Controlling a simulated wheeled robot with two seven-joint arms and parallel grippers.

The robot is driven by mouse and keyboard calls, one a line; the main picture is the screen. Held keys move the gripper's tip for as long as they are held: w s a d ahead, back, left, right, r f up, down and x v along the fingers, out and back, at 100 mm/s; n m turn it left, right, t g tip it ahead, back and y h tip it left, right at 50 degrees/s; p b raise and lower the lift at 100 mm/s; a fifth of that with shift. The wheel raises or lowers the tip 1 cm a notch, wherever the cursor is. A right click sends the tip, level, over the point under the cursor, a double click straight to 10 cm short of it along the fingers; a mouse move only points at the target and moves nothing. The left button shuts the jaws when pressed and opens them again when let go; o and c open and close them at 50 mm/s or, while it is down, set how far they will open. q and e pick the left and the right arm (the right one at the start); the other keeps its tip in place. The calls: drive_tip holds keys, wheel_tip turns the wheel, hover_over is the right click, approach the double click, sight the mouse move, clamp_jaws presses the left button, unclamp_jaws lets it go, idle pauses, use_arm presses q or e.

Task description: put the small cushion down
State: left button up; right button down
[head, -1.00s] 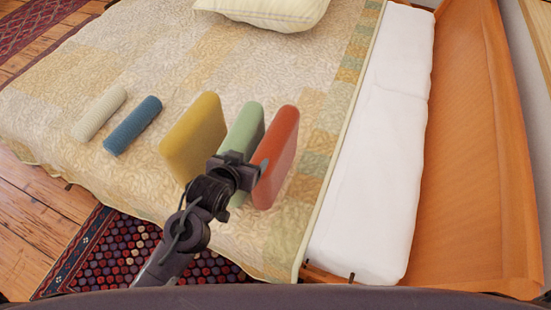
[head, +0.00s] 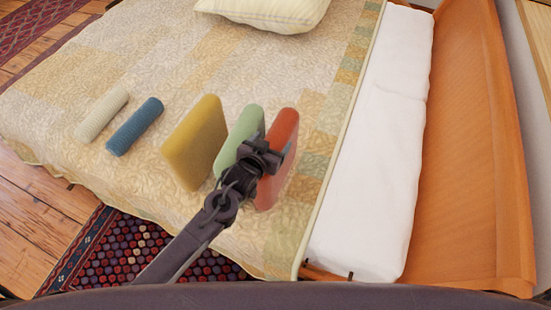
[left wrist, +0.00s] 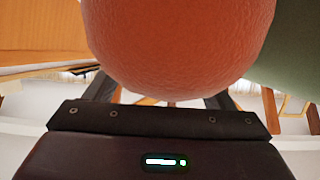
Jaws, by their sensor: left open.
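Three small cushions stand on edge in a row on the bed: a yellow one (head: 196,143), a pale green one (head: 236,133) and an orange-red one (head: 283,135). The frames do not show which is the task's small cushion. My left gripper (head: 266,150) is open at the near side of the orange-red cushion and overlaps its left part in the head view. In the left wrist view the orange-red cushion (left wrist: 180,45) fills the upper middle, close in front of the gripper, with the green one (left wrist: 292,65) at right. Contact cannot be told. My right gripper is not in view.
A cream bolster (head: 103,113) and a blue bolster (head: 134,126) lie on the quilt (head: 150,65) to the left. A striped pillow (head: 265,12) lies at the back. A white mattress strip (head: 370,170) and wooden bed side (head: 470,150) are right. Quilt behind the cushions is clear.

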use_arm(q)
drive_tip(key=shift+x, duration=0.75)
drive_tip(key=c, duration=1.4)
drive_tip(key=shift+r, duration=0.1)
drive_tip(key=shift+c, duration=0.8)
